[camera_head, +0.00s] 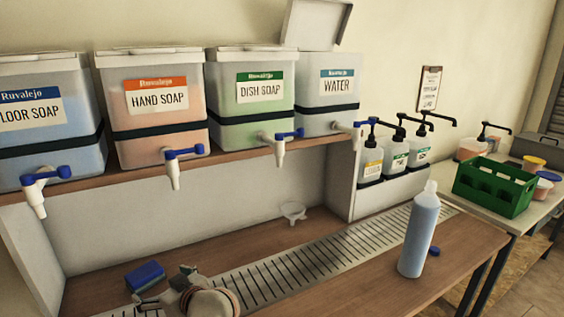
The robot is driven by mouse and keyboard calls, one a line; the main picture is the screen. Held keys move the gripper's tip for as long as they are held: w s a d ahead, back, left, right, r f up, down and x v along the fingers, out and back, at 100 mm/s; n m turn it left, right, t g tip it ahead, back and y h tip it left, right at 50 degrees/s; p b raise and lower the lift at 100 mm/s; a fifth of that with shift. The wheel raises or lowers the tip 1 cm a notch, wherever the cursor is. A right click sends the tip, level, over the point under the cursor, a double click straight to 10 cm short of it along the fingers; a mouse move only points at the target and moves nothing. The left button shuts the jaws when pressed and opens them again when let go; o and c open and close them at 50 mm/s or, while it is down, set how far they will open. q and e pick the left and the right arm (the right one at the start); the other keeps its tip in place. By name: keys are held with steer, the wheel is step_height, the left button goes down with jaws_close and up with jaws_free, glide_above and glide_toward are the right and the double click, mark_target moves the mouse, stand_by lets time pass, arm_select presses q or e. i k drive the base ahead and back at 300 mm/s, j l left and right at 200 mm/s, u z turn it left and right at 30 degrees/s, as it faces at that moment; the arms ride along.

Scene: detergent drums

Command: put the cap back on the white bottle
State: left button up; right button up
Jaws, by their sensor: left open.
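The bottle (419,238) stands upright on the wooden counter at the right, just in front of the metal drain grate. It is translucent, looks pale blue, and has a narrow white neck with no cap on it. A small blue cap (434,250) lies on the counter close to the right of the bottle. My left gripper (165,287) is low at the bottom left, open, far to the left of the bottle and cap. It is partly cut off by the lower edge. My right gripper is out of view.
A blue sponge (145,276) lies beside my left gripper. A white funnel (293,212) stands at the back of the counter. Tapped drums line the shelf (230,157) above. Pump bottles (394,155) and a green crate (493,187) are at the right.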

mark_target(427, 206)
steer(key=k+l, duration=0.2)
steer(key=l, duration=0.2)
steer(key=k+l, duration=0.15)
steer(key=l, duration=0.2)
steer(key=k+l, duration=0.2)
steer(key=l, duration=0.2)
